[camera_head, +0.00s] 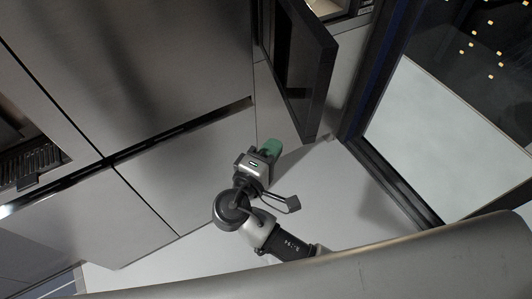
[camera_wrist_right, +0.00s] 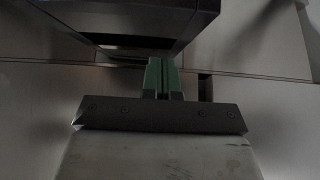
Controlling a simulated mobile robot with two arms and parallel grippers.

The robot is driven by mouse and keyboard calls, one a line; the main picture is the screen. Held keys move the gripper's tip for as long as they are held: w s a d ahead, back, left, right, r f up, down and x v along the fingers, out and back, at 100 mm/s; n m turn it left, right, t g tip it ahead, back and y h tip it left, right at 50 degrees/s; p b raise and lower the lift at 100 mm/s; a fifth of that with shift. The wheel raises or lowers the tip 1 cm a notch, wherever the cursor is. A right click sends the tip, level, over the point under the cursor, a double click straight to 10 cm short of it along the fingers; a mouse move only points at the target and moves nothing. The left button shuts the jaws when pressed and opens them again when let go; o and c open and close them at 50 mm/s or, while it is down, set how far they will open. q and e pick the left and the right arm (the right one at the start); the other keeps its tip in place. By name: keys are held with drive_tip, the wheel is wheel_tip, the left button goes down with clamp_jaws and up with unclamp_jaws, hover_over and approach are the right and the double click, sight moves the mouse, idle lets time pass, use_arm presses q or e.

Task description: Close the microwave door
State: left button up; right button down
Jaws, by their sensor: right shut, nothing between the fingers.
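The microwave door (camera_head: 306,68) is a dark framed panel that stands open at the top centre of the head view, swung out from the cabinet front. My right gripper (camera_head: 271,146), with green fingers, is just below and left of the door's lower end. In the right wrist view its green fingers (camera_wrist_right: 163,73) are together and empty, with the dark door (camera_wrist_right: 140,20) above and ahead of them. I cannot tell whether they touch it. My left gripper is out of view.
Steel cabinet fronts (camera_head: 120,60) fill the left side. A dark-framed glass pane (camera_head: 440,125) stands at the right, close to the open door. Pale floor (camera_head: 330,190) shows between them. An open compartment with a rack (camera_head: 30,165) is at far left.

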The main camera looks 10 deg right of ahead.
sight(305, 123)
drive_tip(key=w+d+p, duration=0.1)
drive_tip(key=d, duration=0.1)
drive_tip(key=w+d+p, duration=0.1)
drive_tip(key=d, duration=0.1)
drive_tip(key=w+d+p, duration=0.1)
drive_tip(key=shift+w+d+r, duration=0.15)
drive_tip(key=shift+w+d, duration=0.1)
drive_tip(key=shift+d, duration=0.65)
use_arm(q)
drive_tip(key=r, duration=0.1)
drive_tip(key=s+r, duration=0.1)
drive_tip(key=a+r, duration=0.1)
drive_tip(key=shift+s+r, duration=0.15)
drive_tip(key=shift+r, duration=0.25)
use_arm(e)
drive_tip(key=shift+a+f, duration=0.1)
drive_tip(key=shift+f, duration=0.1)
